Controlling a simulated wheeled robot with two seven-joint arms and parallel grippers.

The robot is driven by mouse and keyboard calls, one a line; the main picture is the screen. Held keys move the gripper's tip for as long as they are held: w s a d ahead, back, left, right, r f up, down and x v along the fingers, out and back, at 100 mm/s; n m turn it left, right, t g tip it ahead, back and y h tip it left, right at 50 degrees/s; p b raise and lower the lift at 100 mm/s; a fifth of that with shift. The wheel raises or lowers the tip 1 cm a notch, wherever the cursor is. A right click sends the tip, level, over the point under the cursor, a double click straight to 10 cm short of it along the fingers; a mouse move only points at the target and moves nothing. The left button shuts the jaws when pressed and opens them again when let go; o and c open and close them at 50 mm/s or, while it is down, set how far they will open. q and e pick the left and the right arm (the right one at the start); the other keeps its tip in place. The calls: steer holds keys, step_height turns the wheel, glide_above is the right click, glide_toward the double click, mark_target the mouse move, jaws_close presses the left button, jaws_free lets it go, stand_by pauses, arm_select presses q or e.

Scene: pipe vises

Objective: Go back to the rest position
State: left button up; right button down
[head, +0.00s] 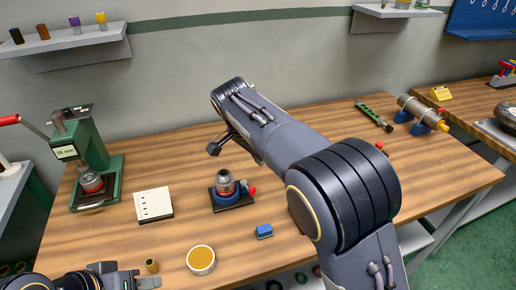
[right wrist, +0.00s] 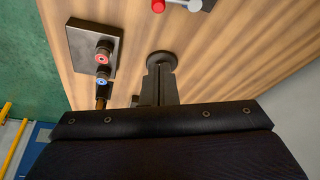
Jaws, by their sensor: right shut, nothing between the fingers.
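My right arm reaches across the head view from the lower right, over the wooden bench (head: 330,130). My right gripper (head: 215,147) is at its far end, above the back of the bench and partly hidden by the wrist. In the right wrist view my right gripper (right wrist: 160,85) points at the bench with its fingers together and nothing between them. A dark round piece (right wrist: 161,61) shows at the fingertips; I cannot tell whether they touch it. My left gripper (head: 130,277) is low at the left, near the bench's front edge, and its opening is unclear.
A small vise (head: 230,190) stands mid-bench beside a white card (head: 153,204). A green press (head: 88,160) stands at the left. A brass ring (head: 152,266), a yellow-topped tin (head: 201,260) and a blue block (head: 264,231) are near the front. A metal pipe (head: 420,112) lies back right.

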steer(key=s+d+r+n+y, duration=0.1)
steer(key=s+d+n+y, duration=0.15)
steer(key=s+d, duration=0.5)
steer(key=s+d+r+n+y, duration=0.1)
steer(key=s+d+y, duration=0.3)
steer(key=d, duration=0.6)
steer(key=s+f+n+t, duration=0.1)
steer(key=s+f+n, duration=0.1)
steer(key=s, duration=0.8)
steer(key=s+d+f+n+t, duration=0.1)
steer(key=s+f+n+t, duration=0.1)
steer(key=s, duration=0.7)
steer(key=shift+s+d+f+n, duration=0.15)
steer(key=shift+s+f+n, duration=0.2)
steer(key=shift+f, duration=0.05)
